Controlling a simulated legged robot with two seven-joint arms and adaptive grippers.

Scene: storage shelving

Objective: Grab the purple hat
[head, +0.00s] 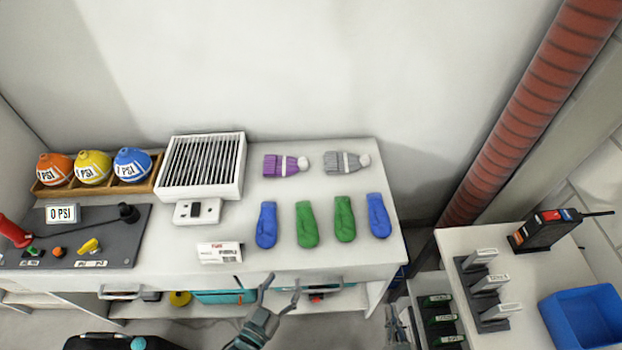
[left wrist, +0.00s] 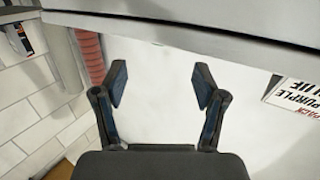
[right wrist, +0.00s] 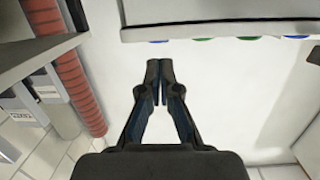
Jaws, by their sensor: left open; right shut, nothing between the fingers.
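The purple hat (head: 280,165) is a knitted hat with a pale pompom pointing right. It lies on the white table (head: 345,262), near the back. A grey hat (head: 342,162) of the same shape lies to its right. My left gripper (head: 282,286) is open and empty, in front of the table's front edge and well short of the purple hat; its spread fingers show in the left wrist view (left wrist: 160,78). My right gripper (right wrist: 158,70) is shut and empty; in the head view it is partly visible low, near the table's right end. Neither wrist view shows the hat.
Blue and green mittens (head: 306,224) lie in a row in front of the hats. A white slatted box (head: 201,166) stands left of the purple hat. A label card (head: 220,252) lies near the front edge. A red ribbed pipe (head: 520,110) and a side table (head: 520,258) are at right.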

